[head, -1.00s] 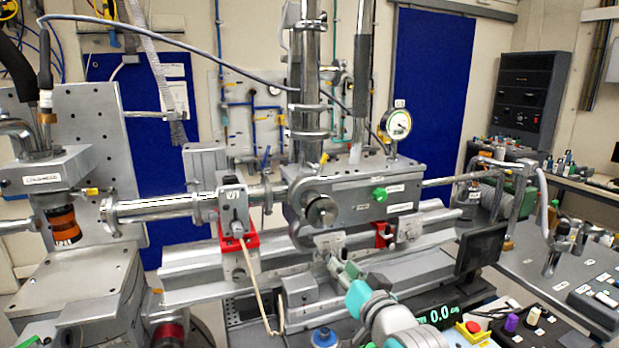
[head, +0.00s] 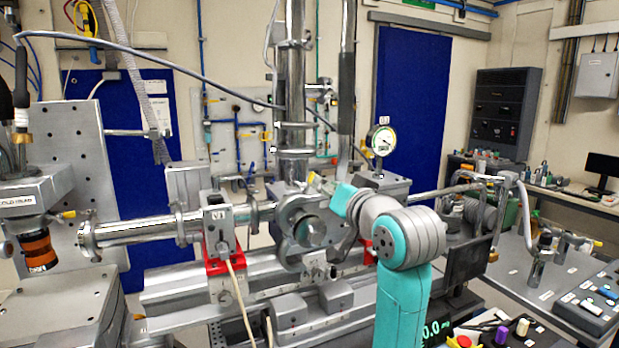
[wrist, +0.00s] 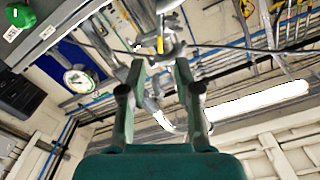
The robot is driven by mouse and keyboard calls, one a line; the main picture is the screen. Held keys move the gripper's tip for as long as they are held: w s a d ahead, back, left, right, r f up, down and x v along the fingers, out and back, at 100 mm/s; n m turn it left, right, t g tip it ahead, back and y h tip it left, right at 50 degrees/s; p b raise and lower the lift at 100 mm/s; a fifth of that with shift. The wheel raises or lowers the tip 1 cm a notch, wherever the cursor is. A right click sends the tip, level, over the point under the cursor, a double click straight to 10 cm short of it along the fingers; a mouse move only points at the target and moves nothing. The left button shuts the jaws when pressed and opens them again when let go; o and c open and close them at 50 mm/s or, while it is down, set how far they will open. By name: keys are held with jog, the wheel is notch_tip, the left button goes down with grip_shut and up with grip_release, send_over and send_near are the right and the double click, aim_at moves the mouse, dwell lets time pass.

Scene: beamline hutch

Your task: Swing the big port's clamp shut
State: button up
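The big port (head: 309,231) is a round steel flange on the front of the metal chamber in the head view. Curved metal of what looks like its clamp (head: 289,207) shows around its left side and stands away from the flange. My gripper (head: 318,184) is just above and right of the port, partly hidden by my wrist. In the wrist view my gripper (wrist: 160,76) has its two green fingers apart. Bright metal parts with a yellow tip (wrist: 160,44) show beyond the fingertips. I cannot tell whether the fingers touch anything.
A dial gauge (head: 382,141) stands on the chamber behind my arm. A steel beam pipe (head: 140,230) runs left from the chamber through a red-based mount (head: 219,240). A vertical steel column (head: 292,100) rises above. A bench with control boxes (head: 590,310) is at right.

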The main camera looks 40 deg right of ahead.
aim_at(311, 173)
jog(key=x, duration=0.8)
jog(key=shift+w+f, duration=0.1)
jog(key=shift+w, duration=0.15)
grip_shut()
